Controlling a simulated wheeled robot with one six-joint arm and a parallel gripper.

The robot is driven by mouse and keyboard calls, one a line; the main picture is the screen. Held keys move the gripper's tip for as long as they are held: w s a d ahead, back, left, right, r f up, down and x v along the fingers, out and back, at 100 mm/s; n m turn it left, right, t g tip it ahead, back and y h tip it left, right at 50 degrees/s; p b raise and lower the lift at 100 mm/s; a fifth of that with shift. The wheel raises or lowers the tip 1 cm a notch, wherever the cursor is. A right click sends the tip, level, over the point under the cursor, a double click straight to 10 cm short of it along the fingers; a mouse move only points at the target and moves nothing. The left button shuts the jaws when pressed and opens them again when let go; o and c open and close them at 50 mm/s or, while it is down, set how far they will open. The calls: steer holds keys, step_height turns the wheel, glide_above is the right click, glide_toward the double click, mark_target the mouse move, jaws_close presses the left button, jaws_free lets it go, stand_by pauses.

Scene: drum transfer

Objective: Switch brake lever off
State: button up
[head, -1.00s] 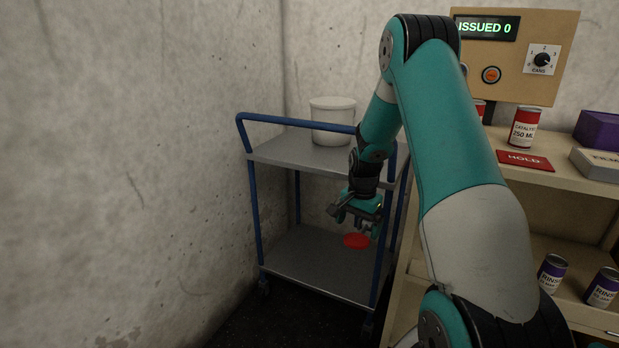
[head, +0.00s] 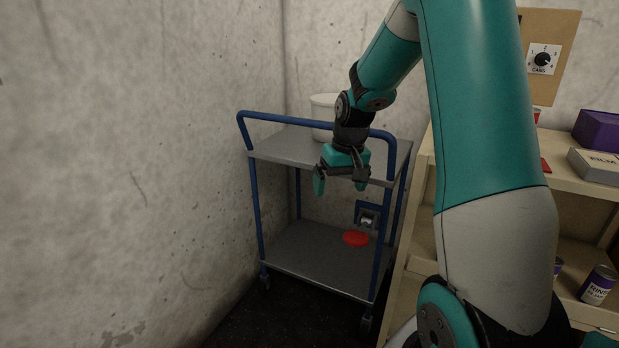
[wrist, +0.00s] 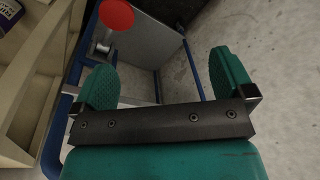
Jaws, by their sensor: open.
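A blue bracket with a metal fitting (head: 367,218) sits by the cart's right front post. A round red piece (head: 356,239) shows just below it; I cannot tell whether it joins the fitting, or which part is the brake lever. In the wrist view the red piece (wrist: 116,14) is at the top left, with the metal fitting (wrist: 103,47) just below it. My gripper (head: 340,186) is open and empty, pointing down near the cart's front, above and left of the bracket. Its two green fingers stand wide apart in the wrist view (wrist: 165,78).
The blue-framed cart (head: 285,262) has two grey shelves. A white bucket (head: 322,104) stands on its top shelf, partly behind my arm. A concrete wall (head: 120,170) is close on the left. A wooden shelf unit (head: 560,180) with cans and boxes stands at the right.

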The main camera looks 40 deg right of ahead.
steer(key=s+a+r+n+t+y+p, duration=0.1)
steer(key=a+r+n, duration=0.4)
steer(key=a+n, duration=0.6)
steer(key=shift+s+r+n, duration=0.4)
steer(key=shift+s+n, duration=0.25)
steer(key=shift+n, duration=2.15)
steer(key=shift+a, duration=0.1)
steer(key=shift+c, duration=0.2)
